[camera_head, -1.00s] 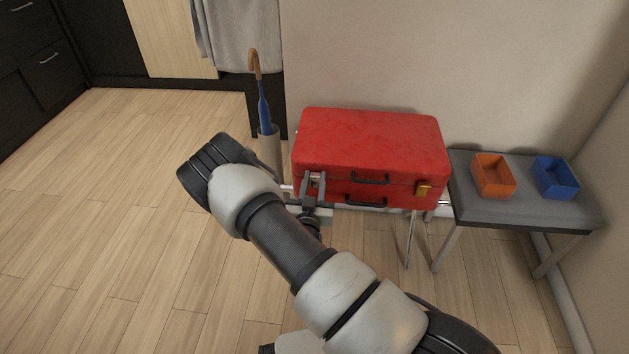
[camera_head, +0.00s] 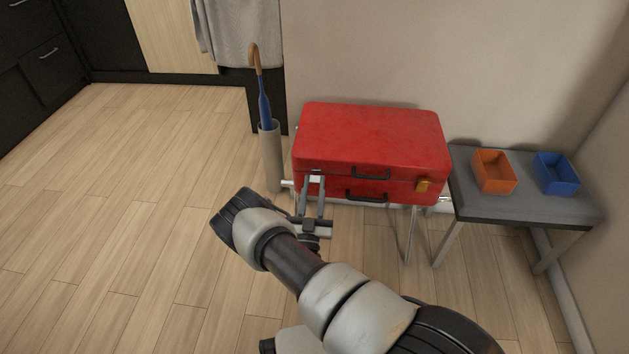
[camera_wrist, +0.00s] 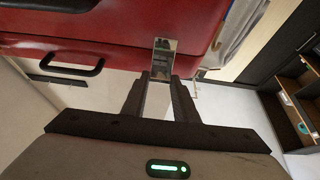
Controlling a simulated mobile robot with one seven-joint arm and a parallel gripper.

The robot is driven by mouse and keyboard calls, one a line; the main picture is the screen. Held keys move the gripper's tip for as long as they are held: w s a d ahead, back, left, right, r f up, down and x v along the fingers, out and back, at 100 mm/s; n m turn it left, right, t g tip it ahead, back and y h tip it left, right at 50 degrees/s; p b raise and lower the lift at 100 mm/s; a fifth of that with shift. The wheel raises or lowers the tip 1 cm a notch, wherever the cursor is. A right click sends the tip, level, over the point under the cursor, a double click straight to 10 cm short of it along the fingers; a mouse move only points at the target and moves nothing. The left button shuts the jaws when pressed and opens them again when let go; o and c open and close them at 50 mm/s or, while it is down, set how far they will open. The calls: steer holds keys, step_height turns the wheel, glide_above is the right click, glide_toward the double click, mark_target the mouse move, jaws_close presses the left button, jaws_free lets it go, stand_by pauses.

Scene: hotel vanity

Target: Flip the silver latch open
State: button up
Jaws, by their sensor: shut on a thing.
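The red suitcase (camera_head: 370,140) lies flat with its lid down on a stand. The silver latch (camera_head: 316,178) is at the left of its front face; in the wrist view the latch (camera_wrist: 163,45) shows as a shiny plate at the lid's lower edge. My gripper (camera_head: 315,181) reaches up to it from the front and below. In the wrist view my gripper (camera_wrist: 160,78) has its two fingers slightly apart, shut on the latch's lower part. The fingertips partly hide it, and I cannot tell whether it is flipped. A gold latch (camera_head: 423,186) sits at the front right.
Two black handles, an upper one (camera_head: 371,174) and a lower one (camera_head: 366,198), are right of the gripper. An umbrella (camera_head: 264,100) stands in a holder (camera_head: 271,160) to the left. A grey bench (camera_head: 500,208) at right holds an orange box (camera_head: 494,180) and a blue box (camera_head: 557,180). The floor at left is clear.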

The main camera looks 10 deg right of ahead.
steer(key=shift+s+a+f+t+h, duration=0.1)
steer(key=shift+s+f+t+h, duration=0.2)
steer(key=shift+f+t, duration=0.45)
steer(key=shift+s+a+f+t+h, duration=0.1)
steer(key=shift+s+f+t+h, duration=0.15)
steer(key=shift+t, duration=0.9)
steer(key=o, duration=1.1)
steer(key=shift+c, duration=0.2)
step_height(320, 180, up, 10)
steer(key=p, duration=0.4)
